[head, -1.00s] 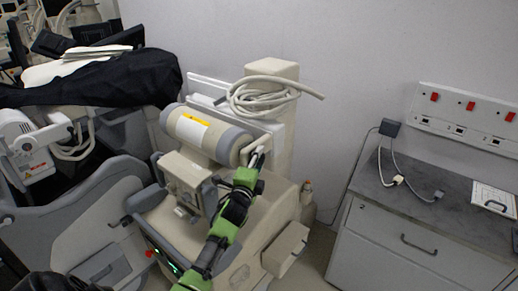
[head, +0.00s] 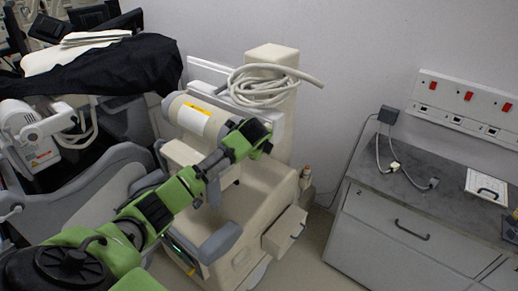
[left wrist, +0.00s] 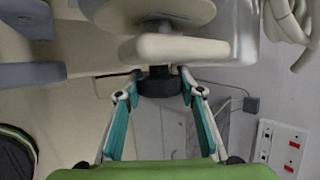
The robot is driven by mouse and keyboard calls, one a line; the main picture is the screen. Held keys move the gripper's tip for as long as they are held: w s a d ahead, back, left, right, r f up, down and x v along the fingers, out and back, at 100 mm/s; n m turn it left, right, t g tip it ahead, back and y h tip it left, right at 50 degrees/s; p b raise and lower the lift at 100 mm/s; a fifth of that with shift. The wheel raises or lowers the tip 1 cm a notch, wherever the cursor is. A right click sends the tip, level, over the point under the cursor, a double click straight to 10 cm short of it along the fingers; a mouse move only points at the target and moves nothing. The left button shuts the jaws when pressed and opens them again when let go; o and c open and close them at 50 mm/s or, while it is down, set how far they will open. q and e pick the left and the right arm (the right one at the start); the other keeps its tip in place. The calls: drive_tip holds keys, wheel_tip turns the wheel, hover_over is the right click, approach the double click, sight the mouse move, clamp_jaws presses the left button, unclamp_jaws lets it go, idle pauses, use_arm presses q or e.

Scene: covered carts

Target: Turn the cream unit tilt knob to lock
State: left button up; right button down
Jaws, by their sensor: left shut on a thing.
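The cream unit (head: 258,205) stands by the wall in the head view, with a cream and grey cylinder (head: 198,118) on top. My left arm reaches across it, and its wrist covers the cylinder's right end. In the left wrist view a dark round knob (left wrist: 160,88) sits below a cream arm-like part (left wrist: 182,47). My left gripper (left wrist: 160,76) has its two fingertips on either side of the knob and is shut on it. The knob is hidden in the head view, and no lock marking is readable. My right gripper is not in view.
A coiled cream hose (head: 262,88) hangs on the unit's post. A small tray (head: 285,232) juts from its right side. A grey cabinet (head: 415,245) stands at the right below a socket panel (head: 462,108). A black cover (head: 110,68) lies over equipment at the left.

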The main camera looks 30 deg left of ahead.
use_arm(q)
drive_tip(key=shift+m+g, duration=0.4)
drive_tip(key=shift+g, duration=1.8)
drive_tip(key=shift+s+f, duration=0.1)
drive_tip(key=shift+f, duration=0.05)
drive_tip(key=o, duration=1.1)
drive_tip(key=shift+d+r, duration=0.1)
drive_tip(key=shift+r, duration=0.25)
drive_tip(key=v, duration=1.1)
drive_tip(key=shift+d+r, duration=0.1)
drive_tip(key=shift+d, duration=0.05)
